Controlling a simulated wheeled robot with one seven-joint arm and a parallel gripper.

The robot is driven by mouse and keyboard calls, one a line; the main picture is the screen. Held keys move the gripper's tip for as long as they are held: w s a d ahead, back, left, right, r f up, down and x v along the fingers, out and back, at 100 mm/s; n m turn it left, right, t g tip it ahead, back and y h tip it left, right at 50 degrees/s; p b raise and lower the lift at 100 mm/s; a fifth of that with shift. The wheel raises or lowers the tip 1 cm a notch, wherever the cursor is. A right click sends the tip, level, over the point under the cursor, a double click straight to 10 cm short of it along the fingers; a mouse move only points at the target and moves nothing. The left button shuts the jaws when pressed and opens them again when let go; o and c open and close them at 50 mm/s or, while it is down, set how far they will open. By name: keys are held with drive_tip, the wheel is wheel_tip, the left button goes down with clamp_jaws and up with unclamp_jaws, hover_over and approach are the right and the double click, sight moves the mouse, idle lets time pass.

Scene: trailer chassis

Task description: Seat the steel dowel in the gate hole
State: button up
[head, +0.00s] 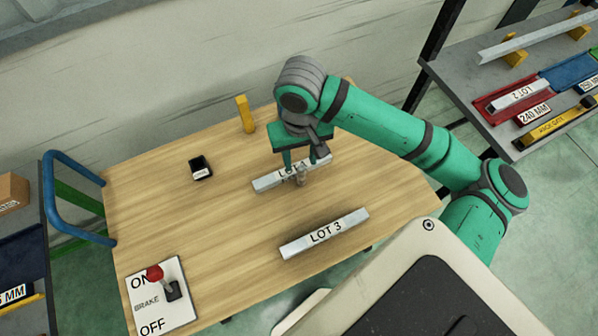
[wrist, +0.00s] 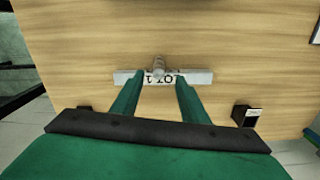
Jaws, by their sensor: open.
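A small grey metallic upright piece, which looks like the steel dowel (head: 300,178), is at the near long side of the light bar labelled LOT 1 (head: 264,184). In the wrist view the dowel (wrist: 159,64) shows just beyond the middle of the LOT 1 bar (wrist: 203,77). I cannot tell whether it touches the bar or stands in something. My gripper (head: 300,165) is open, pointing down over the bar. In the wrist view its two fingers (wrist: 160,76) are spread, with the dowel centred between and slightly past their tips. I cannot make out the gate hole.
The wooden table (head: 225,235) also holds the LOT 3 bar (head: 325,234), a small black labelled box (head: 200,168), a yellow post (head: 245,114) and a brake plate (head: 148,306) with a red-knobbed lever. A grey bench (head: 455,75) with trays stands at right. The table's middle left is clear.

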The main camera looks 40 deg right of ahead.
sight(301, 175)
drive_tip(key=f, duration=0.9)
drive_tip(key=shift+s+f, duration=0.15)
drive_tip(key=shift+s, duration=0.05)
clamp_jaws()
